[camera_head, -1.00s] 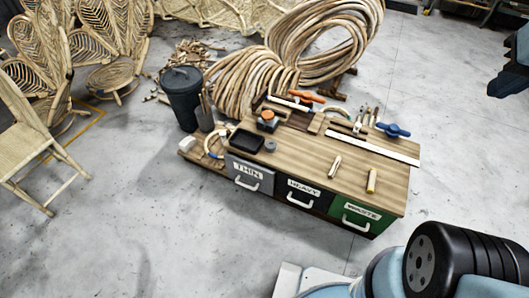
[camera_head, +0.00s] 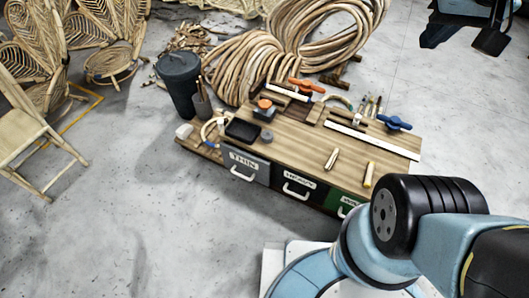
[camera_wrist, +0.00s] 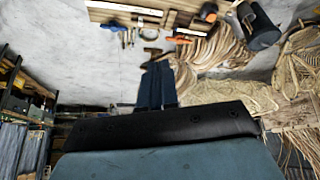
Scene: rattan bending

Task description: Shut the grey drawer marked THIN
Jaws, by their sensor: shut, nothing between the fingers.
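The grey drawer marked THIN (camera_head: 250,166) is the left one of three drawer fronts in the wooden workbench, with a pale bar handle (camera_head: 243,177). Its front looks roughly in line with or slightly ahead of the HEAVY front; I cannot tell how far out it is. My gripper's dark fingers (camera_wrist: 157,86) are together and empty in the wrist view. In the head view, a dark end at the top right looks like my gripper, well away from the drawer and beyond the bench. The wrist view does not show the drawer fronts.
The black HEAVY drawer (camera_head: 297,187) and green WASTE drawer (camera_head: 348,203) are to its right. A black tray (camera_head: 242,131), clamps and tools lie on the bench top (camera_head: 305,145). A dark bin (camera_head: 178,82) and rattan coils (camera_head: 235,65) stand behind. Floor in front-left is clear.

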